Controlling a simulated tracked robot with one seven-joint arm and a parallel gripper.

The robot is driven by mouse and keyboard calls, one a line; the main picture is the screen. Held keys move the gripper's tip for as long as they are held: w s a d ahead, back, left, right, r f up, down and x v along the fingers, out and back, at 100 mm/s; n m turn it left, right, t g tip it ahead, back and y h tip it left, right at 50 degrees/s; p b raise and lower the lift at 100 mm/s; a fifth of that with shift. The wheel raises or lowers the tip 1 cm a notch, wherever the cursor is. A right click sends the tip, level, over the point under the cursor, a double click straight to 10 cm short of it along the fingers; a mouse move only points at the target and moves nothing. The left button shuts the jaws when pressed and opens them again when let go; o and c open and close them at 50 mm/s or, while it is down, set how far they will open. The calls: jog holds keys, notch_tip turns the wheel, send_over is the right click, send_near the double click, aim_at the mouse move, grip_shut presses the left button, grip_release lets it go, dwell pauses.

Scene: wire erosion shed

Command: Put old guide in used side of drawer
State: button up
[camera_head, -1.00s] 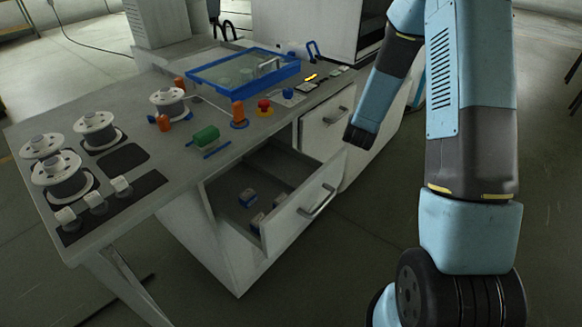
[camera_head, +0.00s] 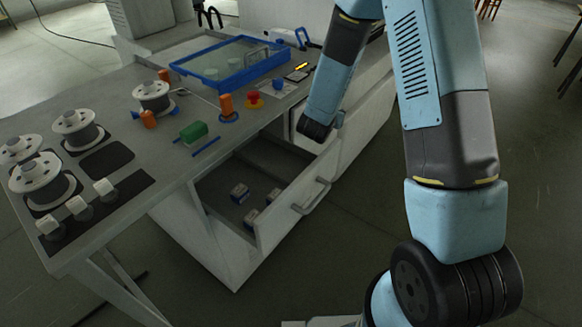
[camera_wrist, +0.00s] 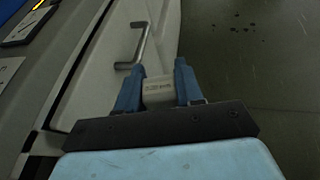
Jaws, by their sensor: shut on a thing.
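My gripper (camera_wrist: 157,88) has two blue fingers and is shut on a small pale block with print on its face, the old guide (camera_wrist: 158,92). In the head view my arm's end is beside the bench front, right of and above the open drawer (camera_head: 287,222); the fingers and guide there are mostly hidden. The drawer is pulled out, with its handle on the front panel. I cannot read which side is marked used.
The bench top (camera_head: 150,185) carries white spools (camera_head: 79,128), a green roll (camera_head: 194,132), orange posts, a red button (camera_head: 253,97) and a blue-framed tank (camera_head: 232,83). In the wrist view a closed panel with a metal handle (camera_wrist: 142,45) is close beyond the fingers.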

jog(key=s+a+m+g+h, duration=0.2)
jog(key=s+a+h, duration=0.1)
jog(key=s+a, duration=0.8)
jog(key=shift+f, duration=5.25)
jog(key=shift+f, duration=0.1)
jog(key=o, duration=1.1)
jog(key=v, duration=1.2)
jog(key=shift+s+d, duration=0.15)
jog(key=shift+d, duration=0.05)
